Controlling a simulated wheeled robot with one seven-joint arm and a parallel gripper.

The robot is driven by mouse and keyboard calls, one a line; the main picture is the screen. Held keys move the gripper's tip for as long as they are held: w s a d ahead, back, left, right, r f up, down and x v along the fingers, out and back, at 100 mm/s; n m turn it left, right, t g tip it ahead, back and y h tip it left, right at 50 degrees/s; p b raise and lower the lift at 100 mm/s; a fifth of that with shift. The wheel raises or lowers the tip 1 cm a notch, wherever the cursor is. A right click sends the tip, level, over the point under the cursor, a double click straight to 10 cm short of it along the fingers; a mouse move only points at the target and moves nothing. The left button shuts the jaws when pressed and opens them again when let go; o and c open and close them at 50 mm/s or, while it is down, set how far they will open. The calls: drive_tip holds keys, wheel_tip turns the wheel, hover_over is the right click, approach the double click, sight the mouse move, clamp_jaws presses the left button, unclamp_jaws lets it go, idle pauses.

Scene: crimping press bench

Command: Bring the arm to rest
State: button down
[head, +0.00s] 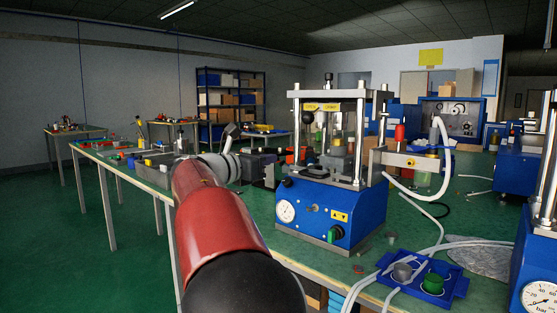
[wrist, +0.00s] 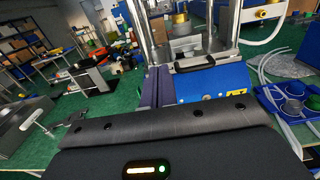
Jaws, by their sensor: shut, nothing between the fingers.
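My arm reaches forward from the bottom of the head view, with a red link and a pale wrist. My gripper (head: 270,176) is at its end, just left of the blue crimping press (head: 328,212). It is shut and holds nothing. I cannot tell whether it touches the press. In the wrist view, the dark gripper housing (wrist: 165,146) fills the bottom, with a lit yellow bar and a green light. The press (wrist: 215,82) stands just beyond it, with metal columns and a black handle (wrist: 205,62).
A blue tray (head: 425,276) with grey and green cups sits right of the press, with pale hoses around it. Another blue unit with a gauge (head: 540,297) is at the right edge. A grey bin (head: 153,174) and small parts lie on the green bench to the left.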

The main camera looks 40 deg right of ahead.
drive_tip(key=s+a+f+m+t+y, duration=0.1)
drive_tip(key=s+a+f+m+y, duration=0.5)
drive_tip(key=a+f, duration=0.4)
drive_tip(key=s+a+f+m+t+y, duration=0.2)
drive_tip(key=s+a+f+m+y, duration=0.4)
drive_tip(key=s+a+f, duration=0.3)
drive_tip(key=s+a+f+m+t+y, duration=0.1)
drive_tip(key=s+a+f+m+y, duration=0.5)
drive_tip(key=a+f, duration=0.5)
drive_tip(key=s+a, duration=0.1)
drive_tip(key=a, duration=0.2)
drive_tip(key=shift+s+a+m, duration=0.3)
drive_tip(key=shift+s+m, duration=0.05)
drive_tip(key=shift+m, duration=0.05)
drive_tip(key=shift+d, duration=0.1)
